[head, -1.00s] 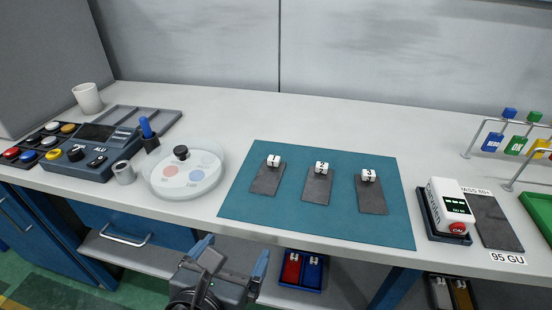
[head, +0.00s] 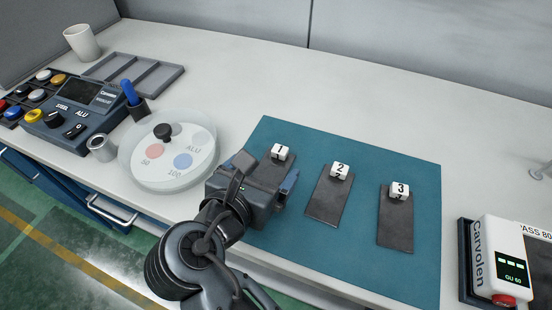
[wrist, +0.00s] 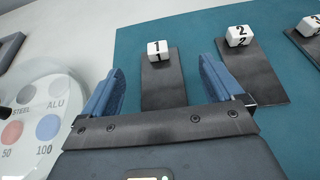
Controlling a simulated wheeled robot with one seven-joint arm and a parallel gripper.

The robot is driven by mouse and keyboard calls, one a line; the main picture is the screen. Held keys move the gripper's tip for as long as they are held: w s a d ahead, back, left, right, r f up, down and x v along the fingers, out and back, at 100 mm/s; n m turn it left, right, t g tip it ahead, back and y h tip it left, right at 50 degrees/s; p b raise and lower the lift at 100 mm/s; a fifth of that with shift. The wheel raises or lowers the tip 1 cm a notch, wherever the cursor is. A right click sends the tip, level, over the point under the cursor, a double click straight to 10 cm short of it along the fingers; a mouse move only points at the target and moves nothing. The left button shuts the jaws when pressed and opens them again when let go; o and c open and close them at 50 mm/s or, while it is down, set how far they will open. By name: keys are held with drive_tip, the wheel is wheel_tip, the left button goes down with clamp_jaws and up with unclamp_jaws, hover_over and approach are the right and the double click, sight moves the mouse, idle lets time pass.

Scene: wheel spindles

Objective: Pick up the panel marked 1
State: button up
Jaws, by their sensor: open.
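The panel marked 1 (wrist: 164,85) is a dark grey flat plate on the teal mat (head: 290,245). A white block marked 1 (head: 280,152) sits at its far end. In the wrist view, my gripper (wrist: 160,80) is open, with its two blue fingers on either side of the panel and gaps between. I cannot tell how high the fingers are above the mat. In the head view my gripper hides the near part of panel 1. Panel 2 (head: 328,200) and panel 3 (head: 396,226), with numbered white blocks, lie to the right on the mat.
A round clear-rimmed dial (head: 168,155) stands close to the left of my gripper. A control box (head: 82,112), a cup (head: 82,43) and a grey tray (head: 133,78) are further left. A white Carvolen device (head: 498,260) is at the right. The mat behind the panels is clear.

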sight(277, 154)
drive_tip(key=x, duration=0.5)
drive_tip(key=shift+w+f, duration=0.15)
drive_tip(key=shift+w, duration=0.2)
drive_tip(key=shift+c, duration=0.2)
drive_tip(key=c, duration=1.2)
drive_tip(key=shift+o, duration=0.2)
